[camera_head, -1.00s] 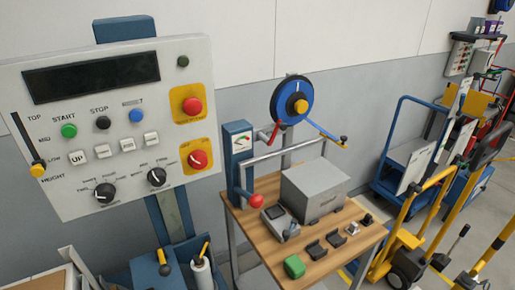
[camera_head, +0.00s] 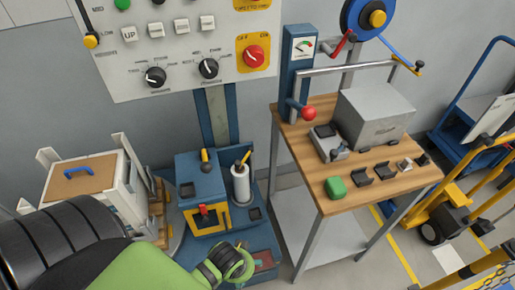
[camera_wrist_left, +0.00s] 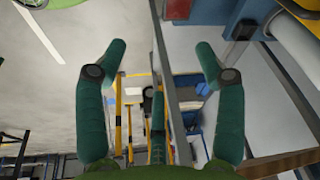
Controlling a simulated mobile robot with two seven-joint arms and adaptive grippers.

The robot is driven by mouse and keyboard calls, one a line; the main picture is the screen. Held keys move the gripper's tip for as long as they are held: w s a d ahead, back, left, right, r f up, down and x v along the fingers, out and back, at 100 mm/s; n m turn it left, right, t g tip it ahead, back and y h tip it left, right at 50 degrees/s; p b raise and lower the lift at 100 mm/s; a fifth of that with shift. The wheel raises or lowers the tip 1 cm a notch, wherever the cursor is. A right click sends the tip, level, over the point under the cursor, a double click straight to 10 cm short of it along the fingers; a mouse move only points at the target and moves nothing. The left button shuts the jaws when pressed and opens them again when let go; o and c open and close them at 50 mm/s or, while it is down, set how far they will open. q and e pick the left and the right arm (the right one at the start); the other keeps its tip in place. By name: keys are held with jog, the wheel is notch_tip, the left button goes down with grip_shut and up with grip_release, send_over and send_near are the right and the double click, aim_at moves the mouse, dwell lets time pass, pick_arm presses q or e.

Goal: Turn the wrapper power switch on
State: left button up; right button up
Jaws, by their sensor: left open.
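The wrapper's control panel (camera_head: 180,75) stands upright at the upper left in the head view, its top cut off. A red rotary power switch (camera_head: 254,56) sits on a yellow plate with OFF and ON marks at the panel's lower right. My left arm comes in from the lower left, well below the panel. Its green and black end (camera_head: 232,262) is near the wrapper's base, apart from the switch. In the left wrist view my left gripper (camera_wrist_left: 161,48) has its two green fingers wide apart with nothing between them. My right gripper is not in view.
Two black selector knobs (camera_head: 156,77) and white buttons are left of the switch. A wooden-topped table (camera_head: 310,165) with a grey box (camera_head: 374,116) stands to the right. A blue wrapper base with a white roll (camera_head: 241,185) lies below the panel. A wheel with a blue rim (camera_head: 350,17) is upper right.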

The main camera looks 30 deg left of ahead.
pick_arm(q)
jog(key=w+r+b+v, duration=0.1)
jog(key=w+b+v, duration=0.15)
jog(key=v, duration=0.85)
jog(key=n+t+y, duration=0.8)
jog(key=n+y, duration=0.7)
jog(key=n, duration=0.1)
send_near(257, 59)
jog(key=x, duration=0.2)
jog(key=shift+n, duration=0.3)
jog(key=p+x, duration=0.3)
jog(key=x, duration=0.3)
jog(key=shift+r+p, duration=0.15)
jog(key=shift+p, duration=0.25)
jog(key=shift+w+a, duration=0.35)
jog(key=shift+a, duration=0.2)
